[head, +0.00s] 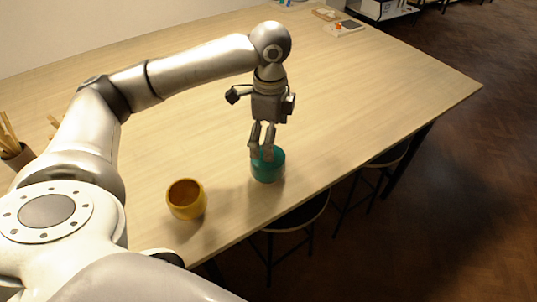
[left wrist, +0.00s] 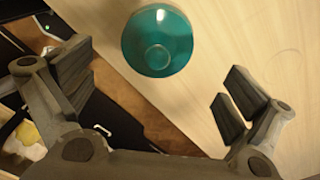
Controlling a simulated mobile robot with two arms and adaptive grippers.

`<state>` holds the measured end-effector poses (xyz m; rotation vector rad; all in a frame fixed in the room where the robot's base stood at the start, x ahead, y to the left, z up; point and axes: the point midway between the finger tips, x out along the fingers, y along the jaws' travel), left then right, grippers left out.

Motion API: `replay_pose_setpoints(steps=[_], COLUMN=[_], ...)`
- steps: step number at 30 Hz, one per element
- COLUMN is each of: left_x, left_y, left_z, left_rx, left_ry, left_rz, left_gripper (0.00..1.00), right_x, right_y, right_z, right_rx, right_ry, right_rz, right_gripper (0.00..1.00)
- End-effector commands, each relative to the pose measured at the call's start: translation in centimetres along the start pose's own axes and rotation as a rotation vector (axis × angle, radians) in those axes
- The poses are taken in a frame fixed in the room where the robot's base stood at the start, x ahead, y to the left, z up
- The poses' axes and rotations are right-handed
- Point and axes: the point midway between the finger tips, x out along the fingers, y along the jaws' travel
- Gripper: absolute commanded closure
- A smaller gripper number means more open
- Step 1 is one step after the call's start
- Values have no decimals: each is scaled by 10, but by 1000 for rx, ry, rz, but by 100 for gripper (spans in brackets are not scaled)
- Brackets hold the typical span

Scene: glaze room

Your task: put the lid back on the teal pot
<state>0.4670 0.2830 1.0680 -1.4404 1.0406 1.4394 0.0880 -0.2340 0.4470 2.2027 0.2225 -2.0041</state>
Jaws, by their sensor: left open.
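The teal pot (head: 270,173) stands upright on the wooden table near its front edge. In the left wrist view a round teal top (left wrist: 157,30) shows, with a small ring like a knob (left wrist: 157,57) on it; it looks like a lid resting on the pot. My left gripper (head: 261,153) points down over the pot, its fingers hiding part of the pot's top in the head view. In the left wrist view this gripper (left wrist: 155,88) is open and empty, and the teal top lies beyond the fingers, not between them. My right gripper is not in view.
A yellow cup (head: 186,199) stands left of the pot on the table (head: 370,95). A holder with wooden sticks (head: 15,152) is at the far left. Small items (head: 343,27) lie at the back. Dark stools (head: 296,218) stand below the front edge. The table's right side is clear.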

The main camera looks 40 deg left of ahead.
Motion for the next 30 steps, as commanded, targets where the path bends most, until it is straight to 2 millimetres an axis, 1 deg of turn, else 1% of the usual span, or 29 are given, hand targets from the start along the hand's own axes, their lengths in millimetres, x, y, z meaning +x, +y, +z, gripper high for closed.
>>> replay_pose_setpoints(steps=[3,6,9,12,20,21,30], left_x=[17,33,42,46,45,45,45], left_y=[4,4,4,4,3,3,3], left_z=[3,2,2,2,2,2,2], left_rx=[-1,-1,0,0,0,0,0], left_ry=[-5,-2,-1,-1,0,0,0], left_rz=[5,4,3,2,1,1,1], left_gripper=[0,0,0,0,0,1,40], right_x=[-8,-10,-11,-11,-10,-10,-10], right_y=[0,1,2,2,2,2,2], right_z=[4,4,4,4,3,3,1], right_rx=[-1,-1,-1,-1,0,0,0], right_ry=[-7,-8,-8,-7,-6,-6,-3], right_rz=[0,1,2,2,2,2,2], right_gripper=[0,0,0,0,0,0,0])
